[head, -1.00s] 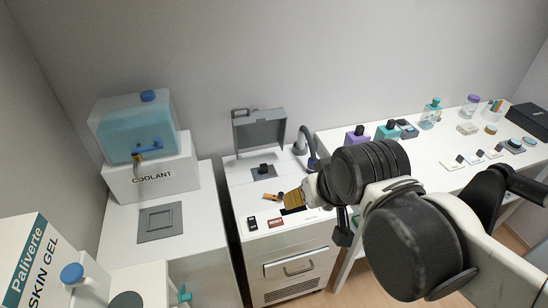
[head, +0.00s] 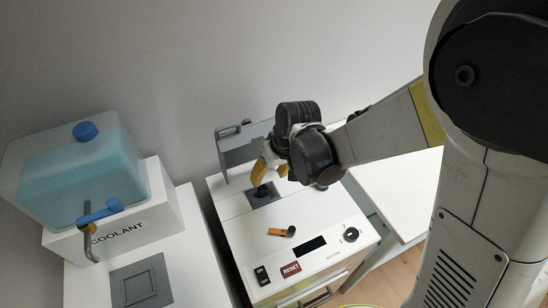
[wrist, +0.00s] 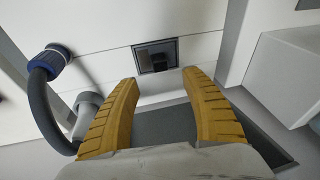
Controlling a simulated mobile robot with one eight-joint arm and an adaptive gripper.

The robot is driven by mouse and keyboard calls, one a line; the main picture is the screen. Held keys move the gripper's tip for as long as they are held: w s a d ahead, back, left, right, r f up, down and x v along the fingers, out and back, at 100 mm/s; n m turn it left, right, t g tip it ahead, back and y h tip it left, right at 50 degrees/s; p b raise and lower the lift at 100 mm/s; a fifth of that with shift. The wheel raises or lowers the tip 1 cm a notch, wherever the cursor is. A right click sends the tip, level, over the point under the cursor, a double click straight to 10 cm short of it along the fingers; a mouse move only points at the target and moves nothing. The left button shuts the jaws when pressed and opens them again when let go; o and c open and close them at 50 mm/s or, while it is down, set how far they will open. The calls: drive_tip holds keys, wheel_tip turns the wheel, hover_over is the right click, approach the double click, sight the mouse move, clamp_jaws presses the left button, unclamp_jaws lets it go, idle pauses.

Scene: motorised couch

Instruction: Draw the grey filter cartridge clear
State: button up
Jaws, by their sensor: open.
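The filter cartridge shows in the head view as a dark knob (head: 262,189) standing in a grey square seat (head: 268,199) on the white cabinet top. A grey lid (head: 232,158) stands raised behind it. My gripper (head: 270,170) is open and empty, with its yellow fingers just above and behind the knob, apart from it as far as I can tell. In the wrist view my gripper (wrist: 160,76) spreads its two fingers wide. A dark framed square (wrist: 157,55) shows just beyond the fingertips; I cannot make out the cartridge's shape in it.
An orange lever (head: 278,231), a dark display (head: 310,245) and a red reset label (head: 291,269) lie nearer on the cabinet top. The coolant tank (head: 75,180) stands left. In the wrist view a grey hose (wrist: 42,105) curves close to the left finger.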

sight(263, 188)
drive_tip(key=b+x, duration=0.3)
drive_tip(key=x, duration=0.6)
drive_tip(key=shift+w+f, duration=0.1)
drive_tip(key=shift+c, duration=0.4)
clamp_jaws()
drive_tip(key=c, duration=1.1)
unclamp_jaws()
